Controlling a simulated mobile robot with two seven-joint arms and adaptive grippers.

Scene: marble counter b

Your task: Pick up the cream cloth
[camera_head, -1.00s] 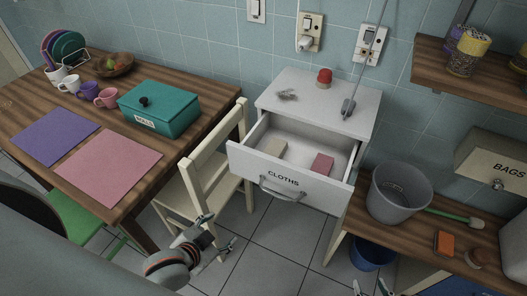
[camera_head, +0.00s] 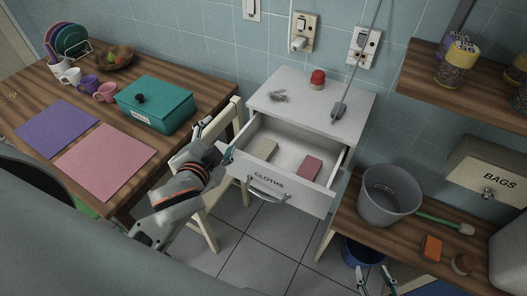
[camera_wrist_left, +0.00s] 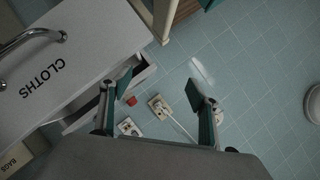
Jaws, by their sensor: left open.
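The cream cloth (camera_head: 264,151) lies folded in the open white drawer (camera_head: 278,193) labelled CLOTHS, on its left side in the head view. A pink-red cloth (camera_head: 310,167) lies to its right in the same drawer. My left gripper (camera_head: 217,140) is open and empty, beside the drawer's left front corner. In the left wrist view my open fingers (camera_wrist_left: 160,92) are apart with nothing between them; the drawer front (camera_wrist_left: 60,75) is at left and the cream cloth is not visible. My right gripper (camera_head: 375,280) shows only its parted fingertips at the bottom edge.
A cream chair (camera_head: 212,165) stands close behind my left gripper, left of the drawer. A red-topped item (camera_head: 318,80) and a small metal object (camera_head: 278,96) sit on the cabinet top. A grey bucket (camera_head: 390,197) stands on the bench at right. The space above the drawer is clear.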

